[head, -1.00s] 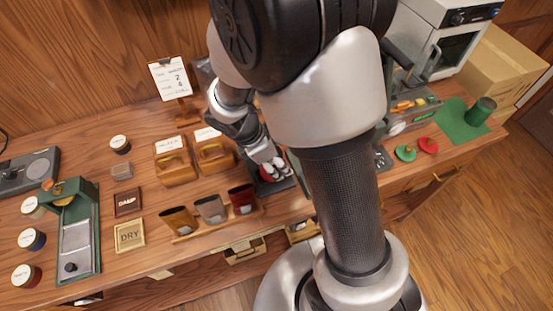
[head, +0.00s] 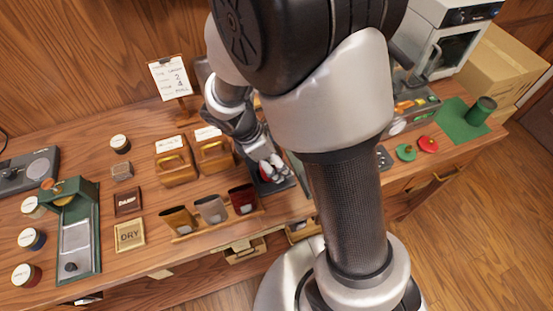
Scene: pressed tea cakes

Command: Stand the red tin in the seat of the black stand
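A small bright red thing, which looks like the red tin (head: 264,170), shows between and below the pale fingers of my gripper (head: 268,166). It is too small and too covered to tell whether the fingers grip it. A black stand (head: 286,184) lies under and around my gripper near the table's front edge. Its seat is mostly hidden by the fingers, so I cannot tell whether the red tin touches it. My arm hides the table to the right of the stand.
A wooden rack with yellow, grey and dark red cups (head: 243,198) stands left of the stand. Two wooden boxes (head: 176,167) are behind it. Several lidded jars (head: 27,275) and a green press (head: 75,205) stand at far left. A green mat (head: 462,124) lies at right.

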